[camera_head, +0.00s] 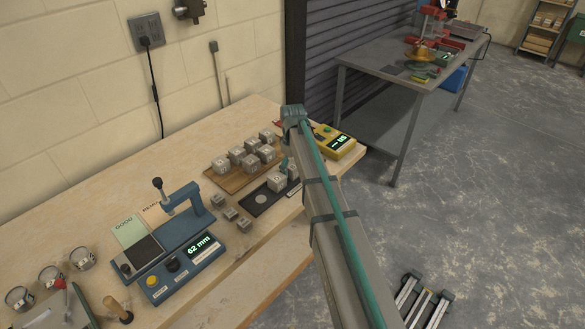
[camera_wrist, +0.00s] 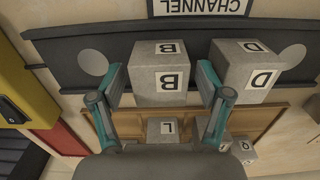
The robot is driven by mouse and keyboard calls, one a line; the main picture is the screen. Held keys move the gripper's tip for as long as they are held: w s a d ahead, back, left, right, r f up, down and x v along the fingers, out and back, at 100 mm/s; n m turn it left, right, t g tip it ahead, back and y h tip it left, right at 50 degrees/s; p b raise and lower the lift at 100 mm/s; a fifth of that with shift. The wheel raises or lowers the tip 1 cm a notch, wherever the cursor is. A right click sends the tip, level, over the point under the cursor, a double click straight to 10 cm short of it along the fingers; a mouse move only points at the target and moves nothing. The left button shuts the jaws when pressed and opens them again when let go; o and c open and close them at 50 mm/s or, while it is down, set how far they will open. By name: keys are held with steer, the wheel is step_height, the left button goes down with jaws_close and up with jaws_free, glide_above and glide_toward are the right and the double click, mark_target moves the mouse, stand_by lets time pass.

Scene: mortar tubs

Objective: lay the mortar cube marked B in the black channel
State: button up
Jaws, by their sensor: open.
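The black channel (camera_wrist: 122,50) runs across the wrist view, with a pale round spot near each end; it also shows in the head view (camera_head: 260,207). The grey cube marked B (camera_wrist: 162,85) appears to sit upright in the channel. A cube marked D (camera_wrist: 247,75) stands just right of it, with a narrow gap. My gripper (camera_wrist: 161,76) is open, with one teal finger on each side of cube B; I cannot tell if either finger touches it. In the head view my gripper (camera_head: 286,165) is over the channel, and my arm hides its far end.
A wooden board (camera_head: 213,178) with several grey cubes lies alongside the channel. A yellow meter (camera_head: 341,143) stands past its far end. Several small blocks (camera_head: 230,214) and a blue gauge (camera_head: 178,260) reading 62 mm are on the left. A CHANNEL label (camera_wrist: 198,7) lies beside the channel.

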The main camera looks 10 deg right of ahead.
mark_target(293, 165)
step_height(293, 165, up, 12)
steer(key=b, duration=0.2)
stand_by(0.4)
steer(key=shift+f, duration=0.1)
